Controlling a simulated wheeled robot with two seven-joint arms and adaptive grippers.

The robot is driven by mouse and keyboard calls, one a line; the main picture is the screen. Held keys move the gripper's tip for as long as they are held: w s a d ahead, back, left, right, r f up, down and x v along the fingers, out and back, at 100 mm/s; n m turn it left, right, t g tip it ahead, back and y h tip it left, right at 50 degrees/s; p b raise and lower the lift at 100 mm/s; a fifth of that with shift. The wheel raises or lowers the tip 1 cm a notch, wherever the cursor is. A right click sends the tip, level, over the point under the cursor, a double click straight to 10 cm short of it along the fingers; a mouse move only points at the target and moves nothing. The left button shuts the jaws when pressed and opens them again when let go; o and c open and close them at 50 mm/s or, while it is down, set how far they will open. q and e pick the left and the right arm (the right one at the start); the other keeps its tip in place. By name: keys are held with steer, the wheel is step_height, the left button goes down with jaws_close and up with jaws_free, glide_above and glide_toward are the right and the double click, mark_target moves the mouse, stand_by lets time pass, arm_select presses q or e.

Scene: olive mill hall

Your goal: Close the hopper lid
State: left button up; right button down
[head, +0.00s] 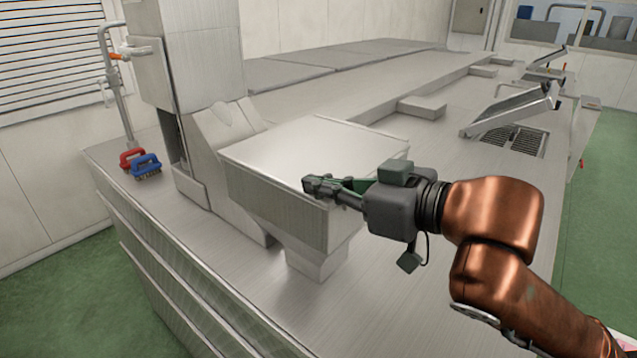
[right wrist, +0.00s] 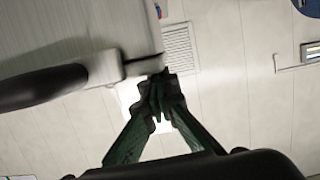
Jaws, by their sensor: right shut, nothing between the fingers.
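The hopper (head: 290,210) is a grey metal box with a narrower foot, standing on the metal bench. Its lid (head: 300,148) is a flat metal plate that lies across the top, looking level with the rim. My right gripper (head: 312,187) is shut and empty, at the hopper's front right edge by the lid; I cannot tell whether it touches. In the right wrist view my right gripper's fingertips (right wrist: 158,82) are together beside a metal panel (right wrist: 75,35) with a dark bar handle (right wrist: 40,86) on a bracket. My left gripper is out of view.
A red brush (head: 131,158) and a blue brush (head: 147,166) lie left on the bench. A metal column (head: 205,60) stands behind the hopper. The bench right of the hopper is mostly clear.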

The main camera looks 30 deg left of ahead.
steer(key=shift+f, duration=0.6)
steer(key=shift+r+p, duration=0.5)
step_height(320, 180, up, 4)
steer(key=p, duration=0.3)
steer(key=b+v, duration=0.2)
steer(key=v, duration=0.8)
steer(key=shift+r, duration=0.15)
